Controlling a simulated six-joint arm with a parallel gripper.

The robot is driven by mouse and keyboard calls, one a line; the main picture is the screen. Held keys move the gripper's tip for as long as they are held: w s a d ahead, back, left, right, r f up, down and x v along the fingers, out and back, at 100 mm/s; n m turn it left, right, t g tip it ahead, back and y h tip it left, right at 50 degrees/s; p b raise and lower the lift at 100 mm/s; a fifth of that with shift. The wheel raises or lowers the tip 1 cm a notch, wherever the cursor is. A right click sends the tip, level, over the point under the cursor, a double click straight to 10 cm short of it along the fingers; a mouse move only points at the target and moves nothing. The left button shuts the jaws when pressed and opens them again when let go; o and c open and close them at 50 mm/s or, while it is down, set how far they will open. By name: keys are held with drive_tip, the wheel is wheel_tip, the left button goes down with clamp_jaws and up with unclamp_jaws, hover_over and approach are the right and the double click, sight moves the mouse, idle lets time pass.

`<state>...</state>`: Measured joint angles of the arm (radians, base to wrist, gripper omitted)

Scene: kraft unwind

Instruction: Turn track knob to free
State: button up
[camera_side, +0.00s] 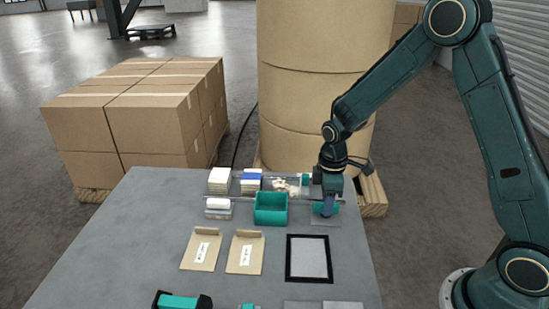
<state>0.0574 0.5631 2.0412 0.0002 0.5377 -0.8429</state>
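My gripper (327,211) points down at the right end of the row of items on the grey table. Its fingers are low, at a small teal part (336,208) beside a grey plate (322,222). The fingers are small and dark here, so I cannot tell if they are open or shut, or touching the part. I cannot make out a separate track knob; it may be hidden by my gripper. A thin rail (243,198) runs across the table behind and beside the teal bin.
A teal open bin (271,221) stands left of my gripper. Stacks of cards (219,181), two kraft envelopes (202,250) and a black-framed panel (309,258) lie on the table (150,215). Large kraft rolls (300,100) and boxes (150,115) stand behind.

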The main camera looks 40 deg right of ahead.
clamp_jaws()
